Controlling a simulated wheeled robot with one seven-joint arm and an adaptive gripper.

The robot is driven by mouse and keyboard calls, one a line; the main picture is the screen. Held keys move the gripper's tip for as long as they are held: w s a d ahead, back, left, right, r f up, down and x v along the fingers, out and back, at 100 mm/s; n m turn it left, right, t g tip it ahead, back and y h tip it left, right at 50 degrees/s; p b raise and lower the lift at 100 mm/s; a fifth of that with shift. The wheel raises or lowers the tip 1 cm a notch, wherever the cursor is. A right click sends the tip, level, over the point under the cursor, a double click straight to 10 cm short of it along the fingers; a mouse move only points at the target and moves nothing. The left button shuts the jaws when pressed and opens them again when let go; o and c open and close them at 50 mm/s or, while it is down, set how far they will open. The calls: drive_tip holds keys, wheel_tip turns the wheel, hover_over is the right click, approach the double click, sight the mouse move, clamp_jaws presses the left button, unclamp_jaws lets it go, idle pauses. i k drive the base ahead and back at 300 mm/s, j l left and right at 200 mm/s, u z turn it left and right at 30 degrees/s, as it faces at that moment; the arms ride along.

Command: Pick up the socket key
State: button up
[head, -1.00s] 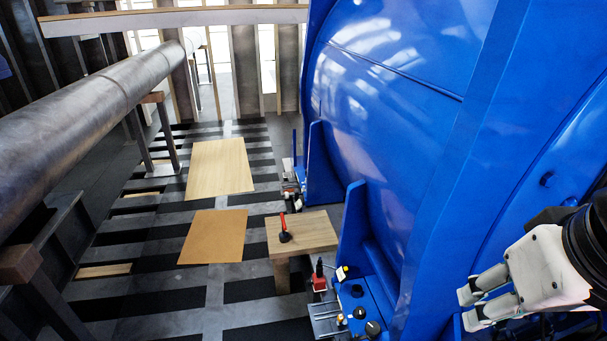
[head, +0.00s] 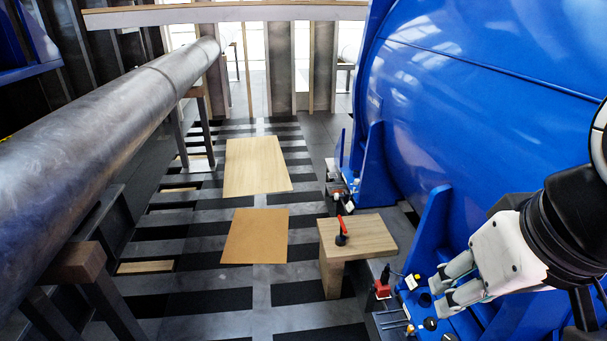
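A tool with a red handle and a black round base (head: 342,232) stands on a small wooden table (head: 377,231) right of centre in the head view. It may be the socket key, but I cannot tell for sure. My gripper (head: 438,292) is at the lower right, with its white body and two pale fingers pointing left. The fingers stand a little apart, with nothing seen between them. In the picture the gripper is right of and below the red-handled tool, apart from it.
The large blue motor housing (head: 480,110) fills the right side. A red block (head: 382,289) and small black parts sit below the table. A long grey shaft (head: 110,130) rests on stands at left. Flat boards (head: 257,165) lie on the floor, which is otherwise open.

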sight(340, 240)
drive_tip(key=i+j, duration=0.2)
drive_tip(key=i, duration=0.4)
drive_tip(key=i+j+u, duration=0.1)
drive_tip(key=i+j, duration=0.15)
drive_tip(key=i, duration=0.35)
drive_tip(key=i+j, duration=0.15)
drive_tip(key=i, duration=0.45)
